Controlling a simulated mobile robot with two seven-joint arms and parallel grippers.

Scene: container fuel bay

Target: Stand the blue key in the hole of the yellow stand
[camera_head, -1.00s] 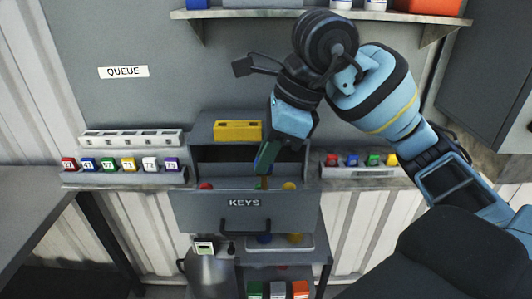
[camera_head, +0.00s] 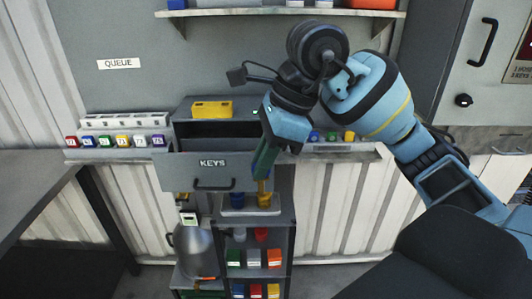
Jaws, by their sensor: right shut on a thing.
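The yellow stand (camera_head: 265,201) is on a pale tray (camera_head: 250,212) below the drawer, to the right of a blue stand (camera_head: 237,199). My right gripper (camera_head: 263,168) is shut, pointing down at the drawer's right edge, above the yellow stand in the picture. A thin brass-coloured piece shows under its fingertips, in line with the yellow stand. The fingers hide the rest of what it holds, so I cannot see any blue on it. I cannot tell whether the held piece touches the stand. The stand's hole is not visible. My left gripper is out of view.
The open grey drawer labelled KEYS (camera_head: 212,172) juts out left of my gripper. A yellow block (camera_head: 212,109) sits on the cabinet top. A labelled row of coloured blocks (camera_head: 122,140) stands left. Shelves with coloured containers (camera_head: 255,258) are below the tray.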

